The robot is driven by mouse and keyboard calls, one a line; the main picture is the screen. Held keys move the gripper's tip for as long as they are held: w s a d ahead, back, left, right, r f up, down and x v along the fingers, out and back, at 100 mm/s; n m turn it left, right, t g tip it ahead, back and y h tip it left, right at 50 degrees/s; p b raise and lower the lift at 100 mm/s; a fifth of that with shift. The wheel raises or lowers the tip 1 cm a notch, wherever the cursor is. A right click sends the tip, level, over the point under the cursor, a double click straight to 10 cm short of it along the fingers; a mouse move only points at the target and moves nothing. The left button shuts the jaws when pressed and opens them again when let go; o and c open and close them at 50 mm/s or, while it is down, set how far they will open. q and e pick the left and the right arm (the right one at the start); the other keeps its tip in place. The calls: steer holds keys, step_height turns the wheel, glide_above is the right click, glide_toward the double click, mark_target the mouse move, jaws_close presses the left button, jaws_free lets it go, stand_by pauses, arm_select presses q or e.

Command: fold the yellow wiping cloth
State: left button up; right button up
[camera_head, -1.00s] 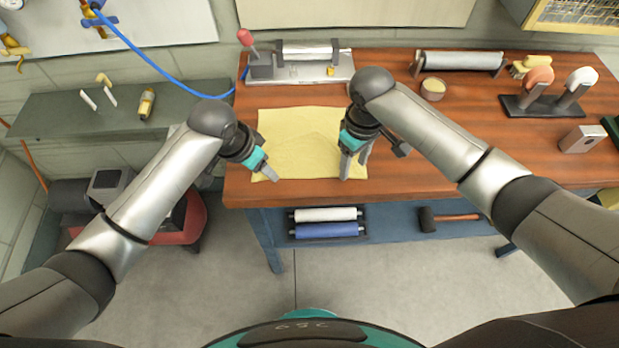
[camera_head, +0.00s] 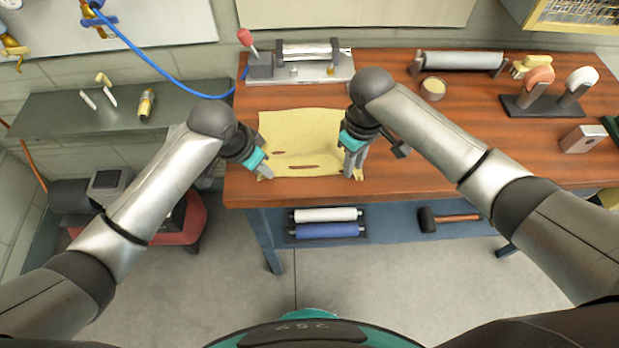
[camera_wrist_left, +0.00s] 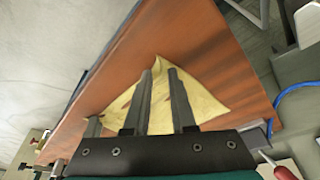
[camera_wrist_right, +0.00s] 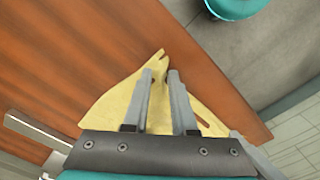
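The yellow wiping cloth (camera_head: 300,130) lies spread on the near left part of the wooden workbench, wrinkled along its near side. Reddish slits show there. My left gripper (camera_head: 266,173) is at its near left corner, and my right gripper (camera_head: 353,168) is at its near right corner. In the left wrist view, the cloth (camera_wrist_left: 205,103) bunches between the narrowed fingers (camera_wrist_left: 160,72), its corner poking past the tips. The right wrist view shows the same: cloth (camera_wrist_right: 115,103) between the fingers (camera_wrist_right: 160,74). Both look shut on the cloth, a small gap left between the fingers.
The wooden workbench (camera_head: 450,150) has a metal fixture with a roller (camera_head: 305,68) behind the cloth. A second roller (camera_head: 458,61), a small bowl (camera_head: 433,88) and a tool stand (camera_head: 540,106) are at right. A dark side bench (camera_head: 60,120) stands left.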

arm_select(q)
jaws_close()
arm_select(e)
steer(key=shift+s+f, duration=0.1)
jaws_close()
arm_select(q)
steer(key=shift+a, duration=0.15)
arm_select(e)
steer(key=shift+d, duration=0.15)
arm_select(q)
steer(key=shift+r, duration=0.1)
